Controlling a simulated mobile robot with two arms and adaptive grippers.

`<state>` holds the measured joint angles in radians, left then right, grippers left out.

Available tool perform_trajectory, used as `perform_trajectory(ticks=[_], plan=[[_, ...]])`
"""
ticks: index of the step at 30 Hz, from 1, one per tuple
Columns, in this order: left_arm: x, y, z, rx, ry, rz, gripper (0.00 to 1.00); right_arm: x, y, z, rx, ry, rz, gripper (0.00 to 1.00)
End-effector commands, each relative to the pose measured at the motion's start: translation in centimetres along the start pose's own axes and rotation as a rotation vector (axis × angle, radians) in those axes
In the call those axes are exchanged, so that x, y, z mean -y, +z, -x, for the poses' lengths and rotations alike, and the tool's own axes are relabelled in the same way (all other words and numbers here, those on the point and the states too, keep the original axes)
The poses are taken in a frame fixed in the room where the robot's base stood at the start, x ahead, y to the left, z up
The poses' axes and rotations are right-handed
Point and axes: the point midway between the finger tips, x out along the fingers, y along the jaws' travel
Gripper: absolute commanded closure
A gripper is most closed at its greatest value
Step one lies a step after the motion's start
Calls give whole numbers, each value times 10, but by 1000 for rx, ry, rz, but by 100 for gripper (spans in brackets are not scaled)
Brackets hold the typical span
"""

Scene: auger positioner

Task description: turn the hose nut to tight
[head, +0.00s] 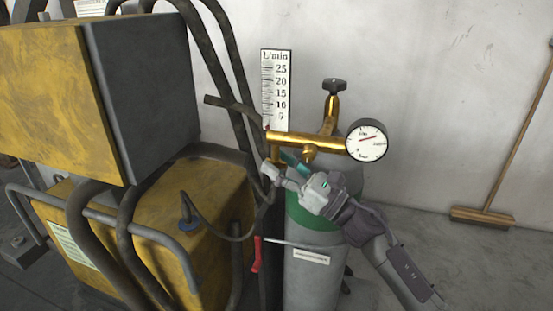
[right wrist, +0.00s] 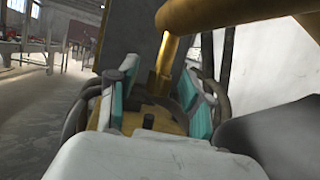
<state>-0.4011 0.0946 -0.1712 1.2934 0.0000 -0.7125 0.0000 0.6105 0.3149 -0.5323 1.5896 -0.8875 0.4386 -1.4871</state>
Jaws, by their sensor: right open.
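The brass regulator (head: 325,143) sits on top of a grey and green gas cylinder (head: 312,270). A short brass stem with what looks like the hose nut (head: 275,152) points down from its left end; the nut's edges are too small to make out. In the right wrist view the brass stem (right wrist: 163,68) comes down from the brass body into the space between the teal-padded fingers. My right gripper (head: 281,164) is open, with its fingertips close to the stem's lower end. Contact cannot be told. My left gripper is out of view.
A round gauge (head: 366,141) sits right of the regulator, and a flow scale (head: 276,85) stands behind it. A yellow and grey machine (head: 75,100) with dark hoses fills the left. A red-handled tool (head: 256,256) hangs beside the cylinder. A broom (head: 483,216) leans at right.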

Motion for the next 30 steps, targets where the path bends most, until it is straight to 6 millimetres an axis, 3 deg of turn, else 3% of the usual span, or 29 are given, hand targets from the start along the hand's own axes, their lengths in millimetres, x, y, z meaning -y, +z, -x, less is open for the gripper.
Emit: perform_trajectory(ticks=[12,21,27,30], plan=[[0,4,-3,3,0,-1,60,0,0,-9,0,0,0,50],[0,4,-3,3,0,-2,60,0,0,-8,0,-1,0,100],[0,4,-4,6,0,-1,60,0,-1,-8,0,4,-1,100],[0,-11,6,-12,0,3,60,0,-2,-8,0,19,-7,100]])
